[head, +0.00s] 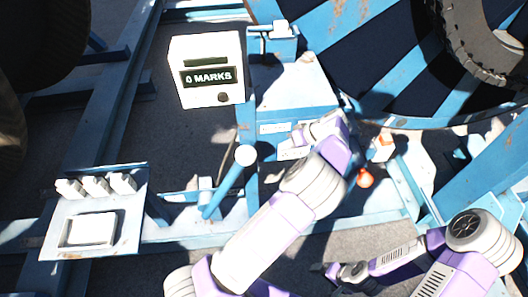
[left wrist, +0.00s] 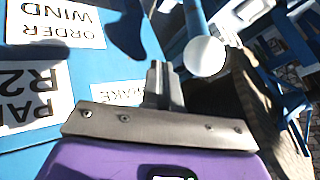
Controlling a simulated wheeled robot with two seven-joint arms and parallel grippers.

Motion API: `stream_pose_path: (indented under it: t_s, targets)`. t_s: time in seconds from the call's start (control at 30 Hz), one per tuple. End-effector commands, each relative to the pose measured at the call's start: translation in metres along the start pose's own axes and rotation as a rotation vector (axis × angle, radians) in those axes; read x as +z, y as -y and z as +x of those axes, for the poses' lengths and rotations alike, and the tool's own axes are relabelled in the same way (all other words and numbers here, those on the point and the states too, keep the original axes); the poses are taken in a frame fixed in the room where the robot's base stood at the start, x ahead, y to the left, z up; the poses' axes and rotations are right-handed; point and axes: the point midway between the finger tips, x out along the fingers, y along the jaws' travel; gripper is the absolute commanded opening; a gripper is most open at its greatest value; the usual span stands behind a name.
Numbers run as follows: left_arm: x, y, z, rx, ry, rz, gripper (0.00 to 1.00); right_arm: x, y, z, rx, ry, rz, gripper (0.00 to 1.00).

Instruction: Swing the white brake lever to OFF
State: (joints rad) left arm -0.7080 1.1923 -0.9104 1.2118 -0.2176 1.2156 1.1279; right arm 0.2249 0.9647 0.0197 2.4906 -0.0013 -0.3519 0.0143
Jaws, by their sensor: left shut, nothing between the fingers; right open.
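The brake lever (head: 226,183) has a blue shaft and a white ball knob (head: 245,155); in the head view it leans up and to the right. In the left wrist view its white knob (left wrist: 206,57) is right of the fingertips, apart from them. My left gripper (head: 302,136) is shut and empty, over the blue panel to the right of the knob. Its closed fingers (left wrist: 158,72) partly cover an upside-down label (left wrist: 116,93) ending in "AKE". No OFF mark is readable. My right gripper (head: 334,272) is open and empty at the lower right.
A white counter box (head: 207,75) reads "0 MARKS". An orange knob (head: 365,178) is beside my left wrist. The large blue reel (head: 355,45) fills the upper right. Order labels (left wrist: 55,23) lie on the blue panel.

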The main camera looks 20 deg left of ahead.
Motion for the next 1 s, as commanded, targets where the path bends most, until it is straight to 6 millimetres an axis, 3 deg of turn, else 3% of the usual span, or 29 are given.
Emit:
stream_pose_path:
  t_s: [0.3,0.6,1.0]
  targets:
    - [0.0,0.002,0.07,-0.004,0.002,-0.001,0.0,0.0,0.004,-0.01,0.0,0.0,0.0,0.93]
    - [-0.003,0.033,0.078,0.0,0.001,0.0,0.0,0.001,0.007,-0.019,0.0,0.0,0.0,0.93]
    - [-0.003,0.037,0.08,0.001,0.0,0.0,0.0,0.001,0.007,-0.019,0.0,0.0,0.0,0.93]
